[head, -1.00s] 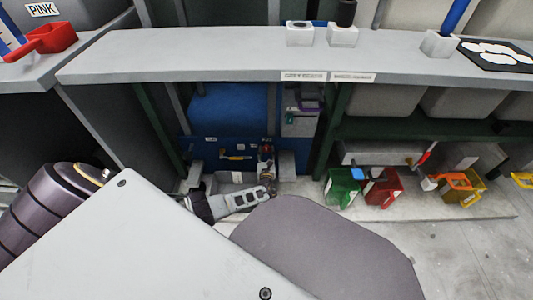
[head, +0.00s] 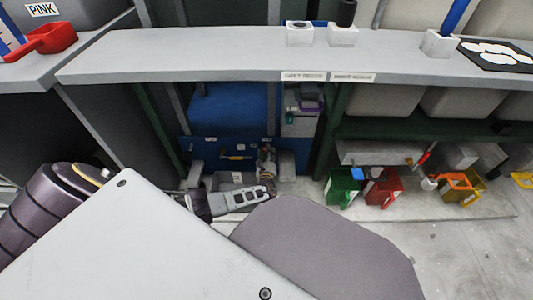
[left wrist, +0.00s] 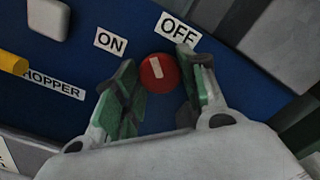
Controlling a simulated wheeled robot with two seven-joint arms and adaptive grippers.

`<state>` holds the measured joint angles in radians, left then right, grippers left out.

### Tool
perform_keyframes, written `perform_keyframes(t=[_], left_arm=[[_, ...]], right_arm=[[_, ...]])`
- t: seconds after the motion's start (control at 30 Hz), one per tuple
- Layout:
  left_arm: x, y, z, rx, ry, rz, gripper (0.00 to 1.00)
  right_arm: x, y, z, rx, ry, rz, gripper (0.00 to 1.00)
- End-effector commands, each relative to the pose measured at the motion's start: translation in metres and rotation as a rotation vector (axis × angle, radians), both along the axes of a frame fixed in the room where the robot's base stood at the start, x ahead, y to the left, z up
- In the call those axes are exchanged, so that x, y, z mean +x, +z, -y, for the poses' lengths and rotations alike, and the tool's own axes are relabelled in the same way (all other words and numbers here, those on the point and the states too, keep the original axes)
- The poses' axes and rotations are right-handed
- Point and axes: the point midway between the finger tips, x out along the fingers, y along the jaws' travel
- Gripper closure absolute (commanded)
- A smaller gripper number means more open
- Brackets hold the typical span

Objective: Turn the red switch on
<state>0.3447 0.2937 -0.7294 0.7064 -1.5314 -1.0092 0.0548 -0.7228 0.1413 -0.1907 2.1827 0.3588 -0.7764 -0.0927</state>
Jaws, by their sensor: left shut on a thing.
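The red switch (left wrist: 158,72) is a round red knob with a pale bar, on a blue panel in the left wrist view. An ON label (left wrist: 110,42) is up and to its left; an OFF label (left wrist: 175,29) is above it, slightly right. The pale bar is nearly upright in that picture, its top leaning slightly left. My left gripper (left wrist: 163,88) has its green-padded fingers on either side of the knob, shut on it. In the head view, my left gripper (head: 266,160) is at the blue panel under the counter and hides the switch. My right gripper is not in view.
A yellow handle (left wrist: 12,63) and a HOPPER label (left wrist: 53,84) are left of the switch. A grey counter (head: 220,58) overhangs the panel. Green (head: 343,188), red (head: 383,188) and yellow (head: 462,187) containers stand on the low ledge to the right.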

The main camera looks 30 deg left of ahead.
Motion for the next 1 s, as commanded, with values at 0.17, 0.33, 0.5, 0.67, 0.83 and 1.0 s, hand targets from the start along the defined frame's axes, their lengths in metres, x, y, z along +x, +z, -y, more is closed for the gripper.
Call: perform_keyframes(t=[0.17,0.33,0.5,0.67,0.83,1.0], left_arm=[[-0.0004,-0.0008,0.0002,-0.118,0.0,0.07,0.83],[-0.0003,-0.0007,0.0003,-0.23,0.0,0.139,0.83],[-0.0003,-0.0007,0.0003,-0.343,-0.001,0.208,0.83],[-0.0004,-0.0009,0.0004,-0.448,-0.001,0.272,0.83],[-0.0005,-0.001,0.0003,-0.549,0.0,0.333,0.83],[-0.0006,-0.0011,0.0002,-0.626,0.0,0.381,0.83]], right_arm=[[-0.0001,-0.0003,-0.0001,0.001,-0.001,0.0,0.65],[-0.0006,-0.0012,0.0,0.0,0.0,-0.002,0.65],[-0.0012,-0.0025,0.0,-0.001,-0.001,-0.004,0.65],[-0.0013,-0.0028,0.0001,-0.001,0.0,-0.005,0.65],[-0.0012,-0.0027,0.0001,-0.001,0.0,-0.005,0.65],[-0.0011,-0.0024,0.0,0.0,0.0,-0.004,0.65]])
